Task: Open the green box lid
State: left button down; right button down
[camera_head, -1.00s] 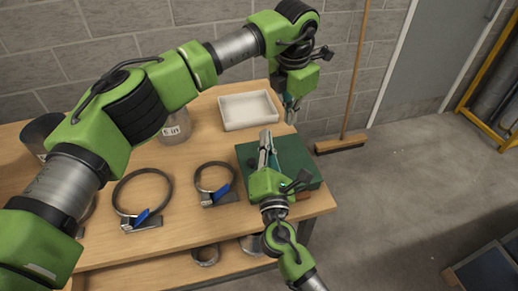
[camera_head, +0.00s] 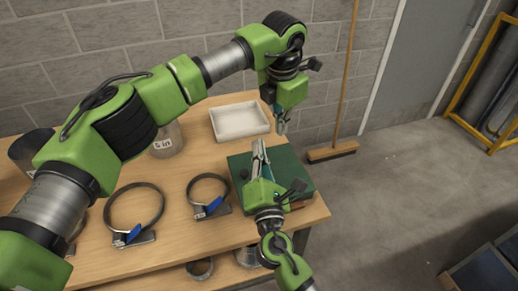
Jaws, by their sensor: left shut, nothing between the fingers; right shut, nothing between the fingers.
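The green box (camera_head: 296,172) sits near the right end of the wooden table, and its lid looks closed. My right gripper (camera_head: 259,146) reaches in from below over the box, shut and empty, with its fingertips at the box's far side. The gripper hides part of the lid, and I cannot tell whether it touches it. My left gripper (camera_head: 282,130) comes down from above beyond the box's far right corner, shut and empty, apart from the box.
A white tray (camera_head: 240,121) lies behind the box. Two ring clamps with blue levers, one larger (camera_head: 134,206) and one smaller (camera_head: 208,194), lie to the left on the table (camera_head: 180,243). A broom (camera_head: 333,152) leans against the wall at the right.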

pick_arm(q)
jog(key=c, duration=2.9)
grip_release()
jog(key=o, duration=1)
jog(key=shift+r, duration=0.1)
